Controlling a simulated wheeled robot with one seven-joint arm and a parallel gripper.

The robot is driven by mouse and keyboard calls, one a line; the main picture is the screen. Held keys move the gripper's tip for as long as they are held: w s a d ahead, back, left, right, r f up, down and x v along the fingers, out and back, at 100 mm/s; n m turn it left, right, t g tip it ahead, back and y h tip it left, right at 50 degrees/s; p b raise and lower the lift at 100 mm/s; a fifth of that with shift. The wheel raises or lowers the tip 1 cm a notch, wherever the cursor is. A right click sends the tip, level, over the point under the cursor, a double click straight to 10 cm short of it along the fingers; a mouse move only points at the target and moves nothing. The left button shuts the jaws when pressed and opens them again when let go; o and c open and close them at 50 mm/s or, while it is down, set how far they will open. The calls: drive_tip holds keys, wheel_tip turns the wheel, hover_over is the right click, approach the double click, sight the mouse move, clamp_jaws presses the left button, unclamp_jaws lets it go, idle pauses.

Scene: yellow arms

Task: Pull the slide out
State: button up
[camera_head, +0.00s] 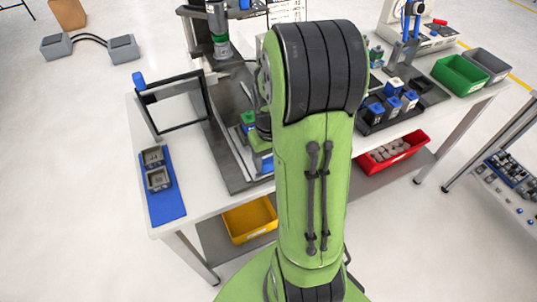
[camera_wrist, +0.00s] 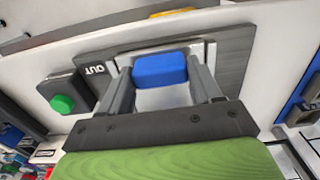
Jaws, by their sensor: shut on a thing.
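My gripper (camera_wrist: 160,82) has one dark finger on either side of a blue block (camera_wrist: 160,69) and is shut on it. The block looks like the handle of the slide; a pale metal piece (camera_wrist: 165,97) shows beside it between the fingers. Both sit over a dark grey plate (camera_wrist: 236,55). A green button (camera_wrist: 62,103) on a dark box is to the left, beside a label that seems to read "OUT". In the head view my green arm covers most of this spot, and the fingertips cannot be made out. The dark base plate (camera_head: 226,172) of the bench machine shows left of the arm.
A black frame with a blue knob (camera_head: 138,79) stands left of the machine. A blue mat (camera_head: 172,208) bears two grey blocks. A black tray (camera_head: 372,126) with blue-topped parts is to the right. Yellow (camera_head: 250,237) and red (camera_head: 415,137) bins sit below the bench top.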

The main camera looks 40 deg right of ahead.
drive_tip(key=shift+s, duration=0.2)
drive_tip(key=o, duration=1.5)
drive_tip(key=shift+s+a, duration=0.1)
drive_tip(key=shift+r, duration=0.15)
wheel_tip(320, 180, up, 15)
drive_tip(key=p, duration=0.4)
drive_tip(key=shift+r+p, duration=0.2)
drive_tip(key=shift+p, duration=0.1)
